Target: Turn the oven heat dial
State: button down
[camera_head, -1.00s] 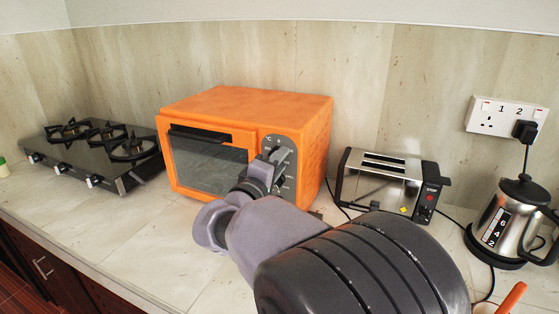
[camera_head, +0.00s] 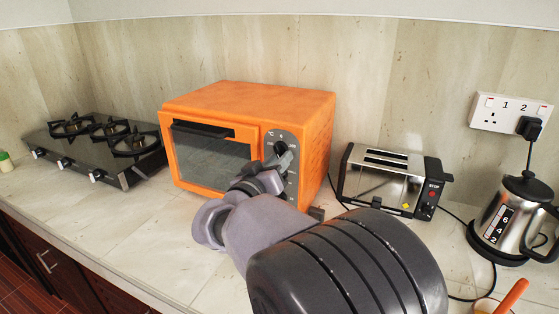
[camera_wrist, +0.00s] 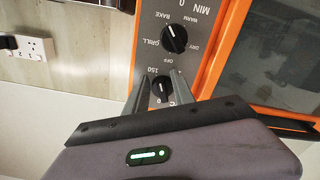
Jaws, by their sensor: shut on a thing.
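The orange toaster oven (camera_head: 215,95) stands on the counter with its glass door shut. The heat dial (camera_head: 281,148), a black knob marked in °C, is at the top of its grey front panel. The wrist view is upside down and shows this heat dial (camera_wrist: 161,88) between the two fingers of my gripper (camera_wrist: 163,80), near the 150 mark. My gripper is shut on the dial; the fingers hide part of its rim. In the head view my gripper (camera_head: 280,163) covers the lower panel. A second dial (camera_wrist: 174,38), with GRILL and BAKE marks, is apart from the fingers.
A silver toaster (camera_head: 385,178) stands to the right of the oven, and a kettle (camera_head: 505,215) beyond it is plugged into a wall socket (camera_head: 505,112). A gas hob (camera_head: 95,150) is to the left.

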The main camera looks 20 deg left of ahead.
jog(key=m, duration=0.3)
jog(key=a+m, duration=0.1)
jog(key=m, duration=0.6)
jog(key=shift+a+r, duration=0.1)
jog(key=shift+a, duration=0.2)
jog(key=shift+m, duration=0.5)
jog(key=c, duration=1.1)
grip_release()
jog(key=s+p, duration=0.1)
jog(key=s, duration=0.4)
jog(key=s+a+p, duration=0.1)
jog(key=s, duration=0.5)
jog(key=s+p, duration=0.1)
jog(key=s, duration=0.5)
jog(key=shift+s+a, duration=0.1)
jog(key=shift+a, duration=0.05)
